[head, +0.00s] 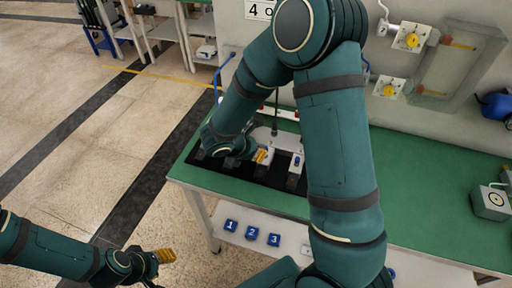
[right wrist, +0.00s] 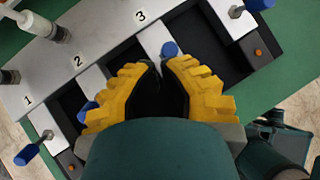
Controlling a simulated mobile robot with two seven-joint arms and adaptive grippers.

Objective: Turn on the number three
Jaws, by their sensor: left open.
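A grey panel (right wrist: 100,50) carries the printed numbers 1, 2 and 3, with a blue-tipped lever below each. The number three lever (right wrist: 170,48) shows its round blue tip just beyond my right gripper's fingertips. The number one lever (right wrist: 27,155) points down-left; the number two lever (right wrist: 88,110) is partly hidden by a yellow finger. My right gripper (right wrist: 159,64) has its fingertips close together with a narrow dark gap; whether they are shut is unclear. In the head view it (head: 262,156) hangs over the panel. My left gripper (head: 165,256) is open and empty, off the bench at lower left.
The green bench (head: 420,215) is clear to the right, with a grey box (head: 490,202) near its right edge. Blue numbered blocks (head: 252,233) sit on the shelf below. Yellow knobs (head: 411,40) are on the back wall. Another lever (right wrist: 258,5) stands right of number three.

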